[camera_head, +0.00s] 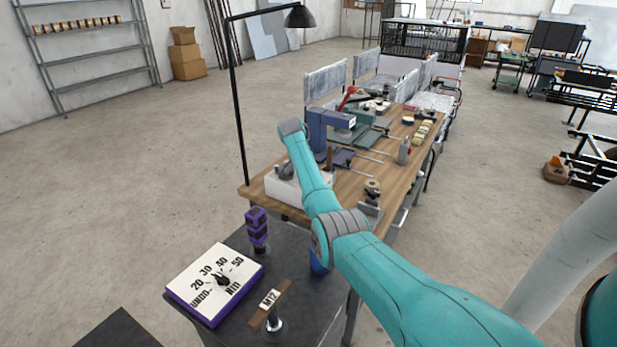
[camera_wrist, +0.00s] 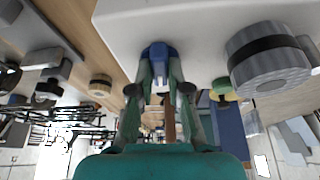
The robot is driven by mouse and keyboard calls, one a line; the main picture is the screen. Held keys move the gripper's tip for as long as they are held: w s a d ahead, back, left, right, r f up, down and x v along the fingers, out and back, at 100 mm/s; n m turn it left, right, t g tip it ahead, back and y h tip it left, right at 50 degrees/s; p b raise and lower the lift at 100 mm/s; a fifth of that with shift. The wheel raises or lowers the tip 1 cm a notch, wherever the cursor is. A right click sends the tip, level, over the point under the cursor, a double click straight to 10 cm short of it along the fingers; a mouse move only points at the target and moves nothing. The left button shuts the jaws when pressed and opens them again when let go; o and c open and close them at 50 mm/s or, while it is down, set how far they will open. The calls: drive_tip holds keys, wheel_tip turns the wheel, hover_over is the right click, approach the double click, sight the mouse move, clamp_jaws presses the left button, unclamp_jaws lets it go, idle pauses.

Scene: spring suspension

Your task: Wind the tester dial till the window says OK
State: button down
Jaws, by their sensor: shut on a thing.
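In the wrist view my gripper (camera_wrist: 158,80) has its two fingers closed around a small blue piece (camera_wrist: 158,52) at the edge of a white body (camera_wrist: 205,18). I cannot tell whether this piece is the tester dial. A grey ribbed knob with a dark band (camera_wrist: 268,62) stands to the right, apart from my fingers. In the head view a white box (camera_head: 285,190) with a grey knob (camera_head: 286,171) sits at the bench's near left corner. My arm covers part of it and hides my fingertips. I see no readable OK window.
The wooden bench (camera_head: 379,222) carries a blue machine (camera_head: 318,128) with a red lever (camera_head: 347,97), and several small parts. A lamp pole (camera_head: 236,105) rises at the bench's left.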

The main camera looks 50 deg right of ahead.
drive_tip(key=c, duration=1.1)
unclamp_jaws()
drive_tip(key=v, duration=1.2)
drive_tip(key=shift+a, duration=0.1)
